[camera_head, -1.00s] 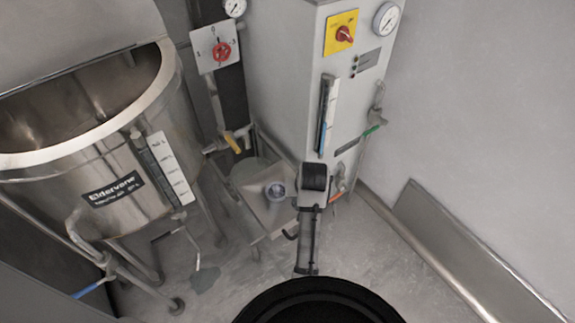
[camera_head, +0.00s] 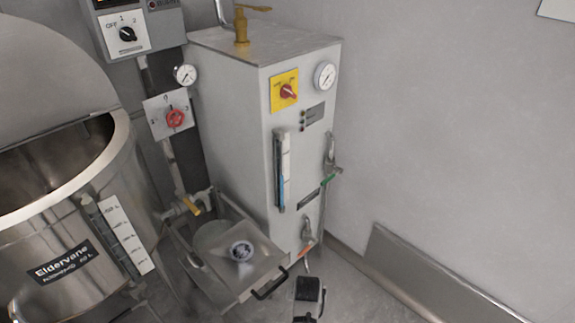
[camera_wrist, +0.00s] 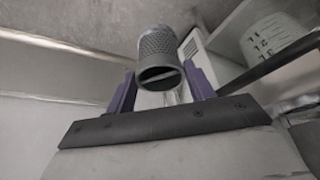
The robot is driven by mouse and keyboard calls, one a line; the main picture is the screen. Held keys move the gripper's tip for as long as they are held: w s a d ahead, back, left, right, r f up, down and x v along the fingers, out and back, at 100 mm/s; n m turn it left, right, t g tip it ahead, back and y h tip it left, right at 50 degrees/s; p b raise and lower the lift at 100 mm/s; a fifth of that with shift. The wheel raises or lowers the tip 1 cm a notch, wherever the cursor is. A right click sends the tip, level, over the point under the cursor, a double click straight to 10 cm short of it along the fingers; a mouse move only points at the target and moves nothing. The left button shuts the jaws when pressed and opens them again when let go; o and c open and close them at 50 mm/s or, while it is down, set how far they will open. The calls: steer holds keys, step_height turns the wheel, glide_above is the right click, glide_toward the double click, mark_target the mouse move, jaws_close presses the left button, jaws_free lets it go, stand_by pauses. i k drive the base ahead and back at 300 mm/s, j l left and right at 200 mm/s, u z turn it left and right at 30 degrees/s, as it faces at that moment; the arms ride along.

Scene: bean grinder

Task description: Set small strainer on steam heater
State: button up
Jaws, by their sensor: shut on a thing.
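The small strainer (camera_wrist: 163,55), a dark grey mesh cylinder with a round end, is between the purple fingers of my gripper (camera_wrist: 163,85) in the wrist view. My gripper is shut on it. The steam heater (camera_head: 235,130) appears to be the tall grey cabinet with a yellow-and-red switch, a gauge and a flat top. The strainer is below and in front of it, apart from its top.
A brass valve (camera_head: 241,28) stands on the cabinet top, with bare room beside it. A steel kettle (camera_head: 60,215) stands at left. A low tray cart (camera_head: 228,292) carries a round blue-white item (camera_head: 241,250). The wrist view shows a litre-marked container (camera_wrist: 278,38).

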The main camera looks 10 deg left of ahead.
mark_target(291, 37)
steer(key=i+l+u, duration=0.25)
steer(key=l, duration=0.3)
steer(key=i+l+u, duration=0.2)
steer(key=l, duration=0.4)
steer(key=l+u, duration=0.25)
steer(key=l, duration=0.35)
steer(key=l+u, duration=0.2)
steer(key=l, duration=0.45)
